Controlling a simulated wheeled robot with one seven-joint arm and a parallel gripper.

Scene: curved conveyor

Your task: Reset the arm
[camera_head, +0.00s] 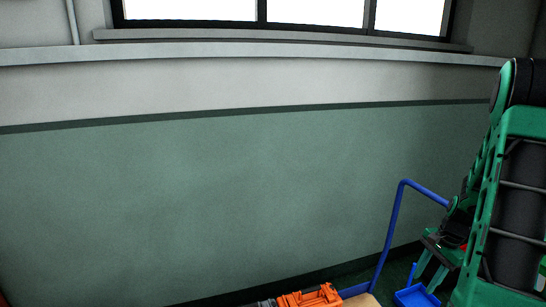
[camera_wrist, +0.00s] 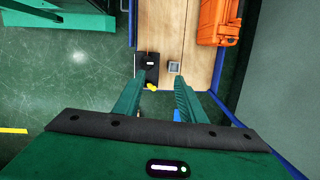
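My gripper (camera_wrist: 159,80) is open in the wrist view, its two green fingers spread apart with nothing held between them. It also shows at the lower right of the head view (camera_head: 425,281), partly in front of the blue cart and near a blue tray (camera_head: 416,297). My green arm comes down the right side of that view. In the wrist view, a black block (camera_wrist: 148,62), a small yellow piece (camera_wrist: 152,86) and a grey square piece (camera_wrist: 174,67) show around the fingertips. I cannot tell their distance from the fingers.
A cart with a wooden top (camera_wrist: 172,20) and a blue handle (camera_head: 392,225) stands by the green wall (camera_head: 200,200). An orange case (camera_wrist: 212,22) lies on the cart and shows in the head view (camera_head: 310,297). Open green floor (camera_wrist: 60,75) lies left in the wrist view.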

